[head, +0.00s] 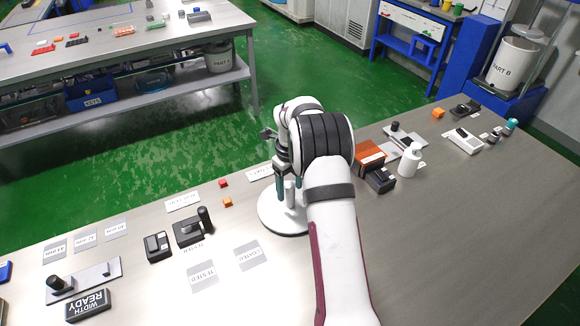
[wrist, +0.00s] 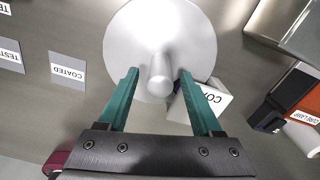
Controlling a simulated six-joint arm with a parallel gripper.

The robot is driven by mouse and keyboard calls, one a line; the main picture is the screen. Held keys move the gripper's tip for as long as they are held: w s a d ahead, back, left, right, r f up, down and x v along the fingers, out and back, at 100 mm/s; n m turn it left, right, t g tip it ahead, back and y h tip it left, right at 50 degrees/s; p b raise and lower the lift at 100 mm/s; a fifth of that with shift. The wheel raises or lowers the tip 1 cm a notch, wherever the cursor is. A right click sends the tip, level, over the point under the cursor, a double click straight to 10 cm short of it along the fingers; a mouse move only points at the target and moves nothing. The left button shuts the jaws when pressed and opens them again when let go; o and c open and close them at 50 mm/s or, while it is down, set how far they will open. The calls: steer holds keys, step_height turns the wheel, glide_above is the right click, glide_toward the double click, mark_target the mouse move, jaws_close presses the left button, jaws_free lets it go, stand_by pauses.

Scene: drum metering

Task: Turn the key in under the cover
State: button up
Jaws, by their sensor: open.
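A white round disc (head: 270,219) lies on the bench beneath my gripper, with a pale upright post at its middle. In the wrist view the disc (wrist: 125,45) fills the top centre and the post (wrist: 160,72) shows between the fingertips. My gripper (wrist: 159,80) is open, its teal fingers either side of the post and pointing down in the head view (head: 288,197). It holds nothing. I cannot tell how far the tips are above the disc. No key or cover can be clearly made out; my arm hides part of the bench.
A white block marked "CO" (wrist: 207,100) stands close by the right finger. An orange box (head: 369,154) and white bottle (head: 410,160) stand right of my arm. A black device with a lever (head: 192,230) stands left. Flat labels, including "COATED" (wrist: 68,72), lie nearby.

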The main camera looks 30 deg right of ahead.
step_height(320, 180, up, 13)
stand_by(0.4)
steer(key=s+a+r+n+y, duration=0.1)
steer(key=s+a+r+n, duration=0.3)
steer(key=s+a+n, duration=0.4)
steer(key=s+a+r+n, duration=0.3)
steer(key=s+a+n, duration=0.45)
steer(key=s, duration=0.25)
steer(key=s+a+f+n, duration=0.2)
steer(key=s+n, duration=0.4)
steer(key=s, duration=0.2)
steer(key=s+a+f+n, duration=0.2)
steer(key=s+n, duration=0.4)
steer(key=s, duration=0.2)
steer(key=shift+a+f+y, duration=0.25)
steer(key=shift+f+y, duration=0.15)
